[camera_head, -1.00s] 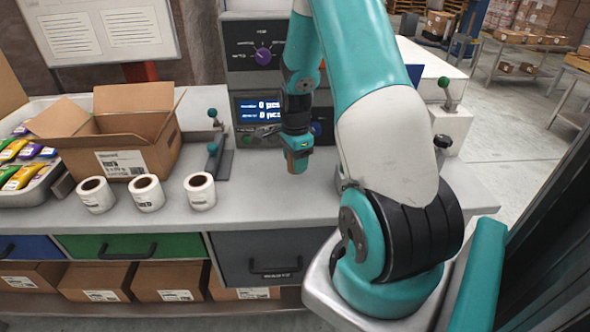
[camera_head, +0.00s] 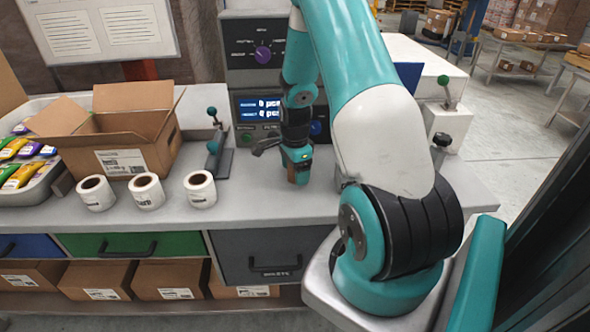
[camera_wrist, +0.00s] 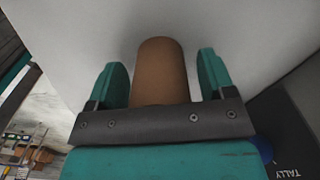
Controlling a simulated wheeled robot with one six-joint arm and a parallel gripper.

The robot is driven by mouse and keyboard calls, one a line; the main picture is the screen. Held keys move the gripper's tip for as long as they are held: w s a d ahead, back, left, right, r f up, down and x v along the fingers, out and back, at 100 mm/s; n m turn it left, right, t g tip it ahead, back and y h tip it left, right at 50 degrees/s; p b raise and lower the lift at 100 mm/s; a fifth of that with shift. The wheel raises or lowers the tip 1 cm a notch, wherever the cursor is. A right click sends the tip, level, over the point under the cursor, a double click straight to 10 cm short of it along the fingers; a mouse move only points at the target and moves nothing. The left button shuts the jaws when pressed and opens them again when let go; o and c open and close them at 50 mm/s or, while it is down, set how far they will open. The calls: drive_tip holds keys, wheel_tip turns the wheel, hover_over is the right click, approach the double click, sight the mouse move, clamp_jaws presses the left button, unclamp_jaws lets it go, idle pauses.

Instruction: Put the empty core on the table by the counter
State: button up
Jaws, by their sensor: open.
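The empty core (camera_wrist: 160,72) is a plain brown cardboard tube. In the wrist view it lies between the two teal fingers of my gripper (camera_wrist: 162,78), with a narrow gap on each side. My gripper is open around it. In the head view my gripper (camera_head: 298,160) points down over the counter (camera_head: 262,200), in front of the weigher's display. The brown end of the core (camera_head: 299,178) shows below the fingers, at or close to the counter top; I cannot tell whether it touches. The fingers partly hide the core in the head view.
Three white label rolls (camera_head: 146,191) stand on the counter to the left. An open carton (camera_head: 128,135) and a tray of colourful packets (camera_head: 38,185) are behind and left of them. A small lever stand (camera_head: 217,150) is left of my gripper. Tables with boxes (camera_head: 520,50) stand at the far right.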

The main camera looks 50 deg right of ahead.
wheel_tip(320, 180, up, 12)
drive_tip(key=b, duration=0.1)
drive_tip(key=w+a+r+n, duration=0.2)
drive_tip(key=a+r+n, duration=0.3)
drive_tip(key=a, duration=0.4)
drive_tip(key=s+a+r+n+t+y, duration=0.1)
drive_tip(key=s+a+r+n, duration=0.1)
drive_tip(key=a+n, duration=0.45)
drive_tip(key=s+a+r+n+y, duration=0.15)
drive_tip(key=a+n, duration=0.25)
drive_tip(key=a, duration=0.5)
drive_tip(key=s+a+r+n+g+y, duration=0.1)
drive_tip(key=s+a+r+n, duration=0.3)
drive_tip(key=s+a+n, duration=0.9)
drive_tip(key=shift+s+a+n+y, duration=0.35)
drive_tip(key=shift+a+n, duration=0.2)
drive_tip(key=shift+n, duration=0.5)
